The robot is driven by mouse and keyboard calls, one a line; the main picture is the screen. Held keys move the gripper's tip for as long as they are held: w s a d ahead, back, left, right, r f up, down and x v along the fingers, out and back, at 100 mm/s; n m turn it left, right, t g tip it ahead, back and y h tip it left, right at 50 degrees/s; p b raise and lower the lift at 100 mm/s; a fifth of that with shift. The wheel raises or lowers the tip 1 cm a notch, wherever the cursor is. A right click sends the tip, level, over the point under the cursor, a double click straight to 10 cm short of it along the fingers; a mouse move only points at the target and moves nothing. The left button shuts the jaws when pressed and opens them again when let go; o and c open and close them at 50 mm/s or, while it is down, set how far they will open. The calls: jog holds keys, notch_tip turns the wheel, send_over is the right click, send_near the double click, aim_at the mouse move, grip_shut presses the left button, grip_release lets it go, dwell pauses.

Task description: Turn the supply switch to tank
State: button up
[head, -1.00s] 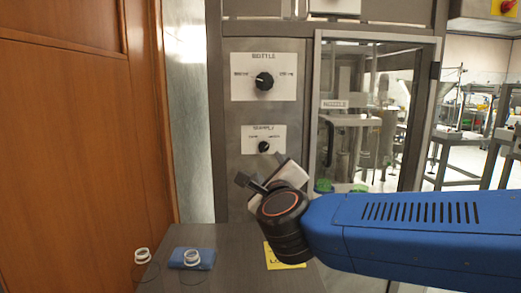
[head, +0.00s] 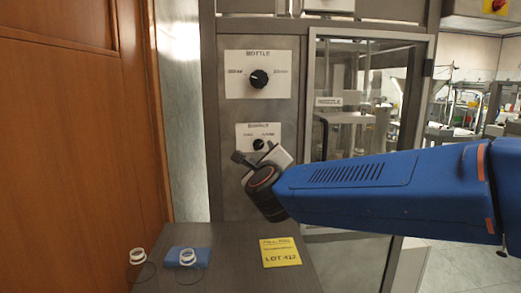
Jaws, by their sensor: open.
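The supply switch (head: 258,144) is a small black knob on a white label plate on the grey machine panel, below the bottle switch. The plate (head: 246,129) reads "SUPPLY" with a small word on each side of the knob, too blurred to read surely. My gripper (head: 256,157) is open, just below the knob in the picture, and its fingers overlap the plate's lower edge. I cannot tell whether a finger touches the knob. The knob's lower part is close to the gripper and its pointer direction is unclear.
The larger bottle switch (head: 259,79) is above. A glass door (head: 366,100) with a dark handle is to the right.

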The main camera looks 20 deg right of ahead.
aim_at(260, 147)
jog(key=w, duration=0.2)
jog(key=w+d, duration=0.1)
jog(key=w, duration=0.4)
jog(key=shift+w+d, duration=0.1)
jog(key=shift+d, duration=0.15)
jog(key=c, duration=1)
